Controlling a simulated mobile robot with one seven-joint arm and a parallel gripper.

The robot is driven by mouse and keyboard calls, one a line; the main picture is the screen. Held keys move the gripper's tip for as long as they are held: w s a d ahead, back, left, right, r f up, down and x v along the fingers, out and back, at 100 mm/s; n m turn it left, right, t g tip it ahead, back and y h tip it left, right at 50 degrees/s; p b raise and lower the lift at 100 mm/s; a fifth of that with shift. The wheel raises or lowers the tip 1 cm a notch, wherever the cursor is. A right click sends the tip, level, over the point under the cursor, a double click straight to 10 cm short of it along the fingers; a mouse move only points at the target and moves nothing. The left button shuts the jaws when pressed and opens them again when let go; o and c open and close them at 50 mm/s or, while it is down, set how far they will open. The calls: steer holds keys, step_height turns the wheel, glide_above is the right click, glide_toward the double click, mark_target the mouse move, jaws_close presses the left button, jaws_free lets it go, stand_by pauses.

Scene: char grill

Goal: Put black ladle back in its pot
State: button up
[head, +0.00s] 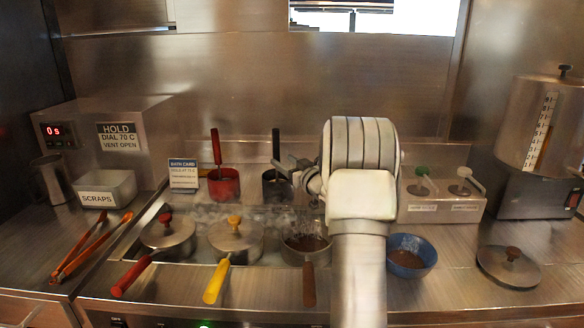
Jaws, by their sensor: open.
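A black pot (271,190) stands at the back of the steaming well. A black ladle's handle (276,145) rises upright above this pot, and its lower end is hidden in or behind the pot. My gripper (292,172) is just right of the handle, at about the pot's rim height in the picture. It is open, and its fingers are small and partly hidden by my arm. A dark slanted piece lies between gripper and handle; I cannot tell whether it is a finger or part of the ladle, nor whether they touch.
A red pot (223,186) with a red-handled ladle stands left of the black pot. In front are two lidded pans (235,240) and an open brown-handled pan (306,243). A blue bowl (411,262) and loose lid (508,267) lie right. Orange tongs (92,245) lie left.

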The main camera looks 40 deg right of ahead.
steer(key=shift+s+a, duration=0.1)
steer(key=shift+s, duration=1.8)
